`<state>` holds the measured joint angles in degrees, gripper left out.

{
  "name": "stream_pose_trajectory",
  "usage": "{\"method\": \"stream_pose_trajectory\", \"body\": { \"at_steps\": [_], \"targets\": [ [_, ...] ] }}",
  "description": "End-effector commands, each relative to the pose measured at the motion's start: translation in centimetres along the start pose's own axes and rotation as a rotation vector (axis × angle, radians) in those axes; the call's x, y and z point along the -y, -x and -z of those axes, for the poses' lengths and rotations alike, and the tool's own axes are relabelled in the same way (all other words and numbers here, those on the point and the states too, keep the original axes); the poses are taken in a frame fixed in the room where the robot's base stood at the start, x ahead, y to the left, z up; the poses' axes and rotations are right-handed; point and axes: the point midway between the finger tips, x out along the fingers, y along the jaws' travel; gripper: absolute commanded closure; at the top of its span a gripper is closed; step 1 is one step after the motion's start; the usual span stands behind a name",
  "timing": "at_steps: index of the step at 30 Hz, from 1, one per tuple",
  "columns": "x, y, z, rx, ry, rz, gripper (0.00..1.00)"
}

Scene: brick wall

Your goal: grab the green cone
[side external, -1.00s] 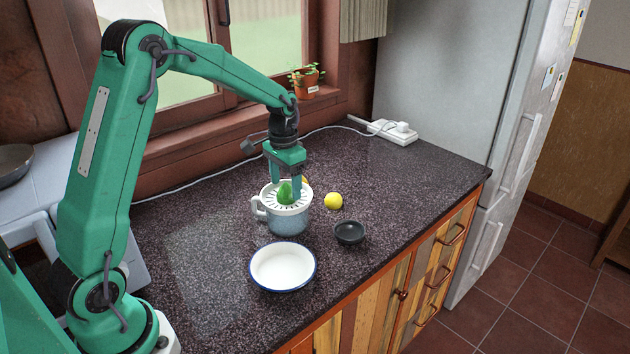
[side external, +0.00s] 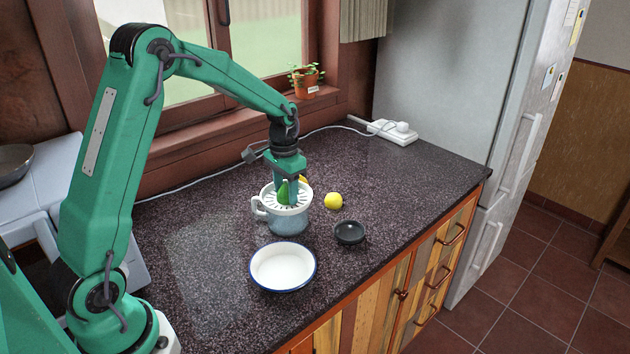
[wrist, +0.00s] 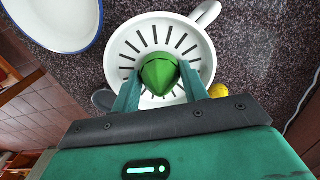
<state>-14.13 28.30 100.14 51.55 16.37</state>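The green cone (wrist: 159,73) is a ridged, pointed reamer standing in the middle of a white slotted juicer top (wrist: 203,52). In the side view the cone (side external: 283,193) shows beside a finger that partly hides it. The juicer top sits on a blue-grey cup (side external: 289,222) with a white handle. My gripper (wrist: 159,80) is low over the juicer. In the wrist view its two green fingers are on either side of the cone, open, with narrow gaps showing. In the side view my gripper (side external: 291,198) reaches down to the juicer top.
A white blue-rimmed bowl (side external: 256,280) stands in front of the cup. A small dark bowl (side external: 349,233) and a lemon (side external: 333,201) are to its right. Another yellow fruit (wrist: 219,90) is close to the juicer. A power strip (side external: 392,131) lies at the back. The counter's right side is clear.

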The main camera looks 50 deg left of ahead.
Motion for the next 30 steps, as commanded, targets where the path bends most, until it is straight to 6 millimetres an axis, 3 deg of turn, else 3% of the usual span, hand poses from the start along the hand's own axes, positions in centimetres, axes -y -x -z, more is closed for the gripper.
{"method": "stream_pose_trajectory", "body": {
  "at_steps": [14,23,30],
  "targets": [
    [0.0,0.7,0.1,-0.002,0.0,0.001,0.78],
    [0.0,4.3,0.1,-0.005,0.0,0.001,0.78],
    [-4.2,6.7,-1.0,-0.003,-0.004,0.001,0.78]
  ]
}}
